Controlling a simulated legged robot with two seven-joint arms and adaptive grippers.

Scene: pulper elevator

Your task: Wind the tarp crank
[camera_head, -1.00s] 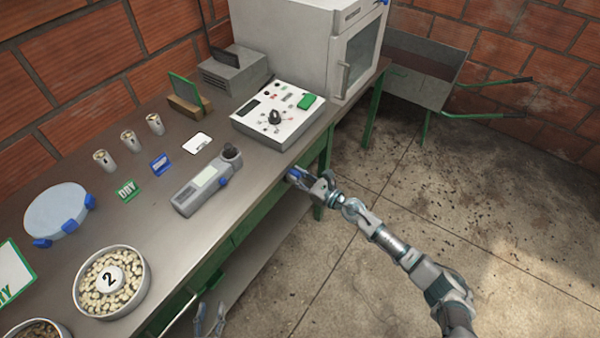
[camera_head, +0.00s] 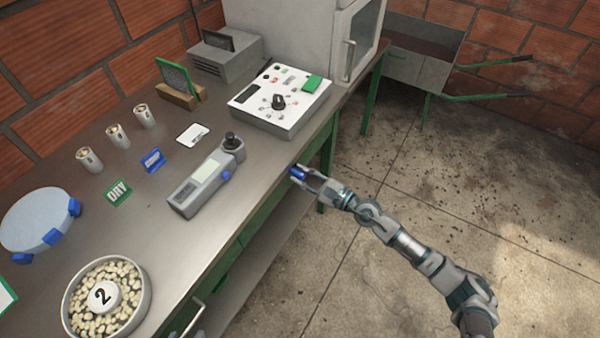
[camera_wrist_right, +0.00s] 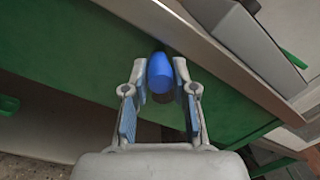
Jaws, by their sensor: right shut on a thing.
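My right gripper (camera_head: 300,175) is at the front edge of the bench, beside its green frame. It is shut on a blue knob (camera_head: 297,174). In the right wrist view the blue knob (camera_wrist_right: 161,73) sits between the two fingers (camera_wrist_right: 160,95), in front of the green bench frame. I take the knob to be the crank's handle; the rest of the crank is hidden or too small to tell. No tarp can be made out. My left gripper is not in view.
The metal bench (camera_head: 150,190) holds a control box (camera_head: 280,100), a grey handheld meter (camera_head: 208,180), a bowl of beans (camera_head: 107,298), several small cups and a round blue-clipped lid (camera_head: 38,218). A wheelbarrow (camera_head: 425,60) stands at the back right.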

